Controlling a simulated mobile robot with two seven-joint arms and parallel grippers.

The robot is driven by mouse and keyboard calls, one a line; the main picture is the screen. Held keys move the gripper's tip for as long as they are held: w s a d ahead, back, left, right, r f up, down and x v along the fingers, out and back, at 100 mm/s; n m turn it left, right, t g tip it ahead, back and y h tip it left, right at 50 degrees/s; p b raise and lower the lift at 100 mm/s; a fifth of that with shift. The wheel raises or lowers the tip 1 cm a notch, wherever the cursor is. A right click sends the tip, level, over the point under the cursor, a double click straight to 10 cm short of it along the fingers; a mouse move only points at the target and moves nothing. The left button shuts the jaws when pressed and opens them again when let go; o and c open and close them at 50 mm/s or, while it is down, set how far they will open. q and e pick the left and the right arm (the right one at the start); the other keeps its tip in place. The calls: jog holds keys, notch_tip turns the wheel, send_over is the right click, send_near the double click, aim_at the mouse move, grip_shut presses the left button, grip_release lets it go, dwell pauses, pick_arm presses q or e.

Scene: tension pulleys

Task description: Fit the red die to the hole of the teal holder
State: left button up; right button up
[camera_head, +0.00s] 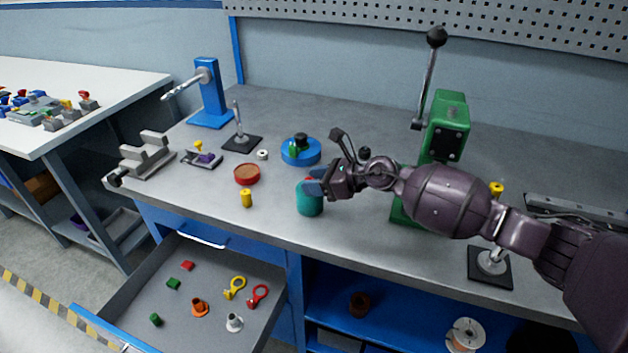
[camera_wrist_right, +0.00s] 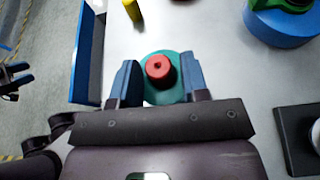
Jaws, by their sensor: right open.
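The teal holder (camera_head: 309,201) is an upright cylinder near the front edge of the bench. The red die (camera_wrist_right: 158,67) is a round piece with a small hole in its top. It sits at the top of the teal holder (camera_wrist_right: 164,96) in the right wrist view; how deep it sits I cannot tell. In the head view only a sliver of red shows there. My right gripper (camera_head: 316,186) is at the holder's top. In the wrist view its blue fingers (camera_wrist_right: 158,82) stand open on either side of the die, with gaps. My left gripper is not seen in the head view.
A yellow cylinder (camera_head: 246,198) and a red-rimmed dish (camera_head: 247,174) stand left of the holder. A blue round base (camera_head: 300,152) is behind it, and a green lever press (camera_head: 445,125) to the right. An open drawer (camera_head: 190,325) with several small parts lies below the front edge.

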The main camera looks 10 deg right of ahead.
jog(key=v, duration=1)
jog(key=shift+s+d, duration=0.15)
jog(key=shift+s, duration=0.05)
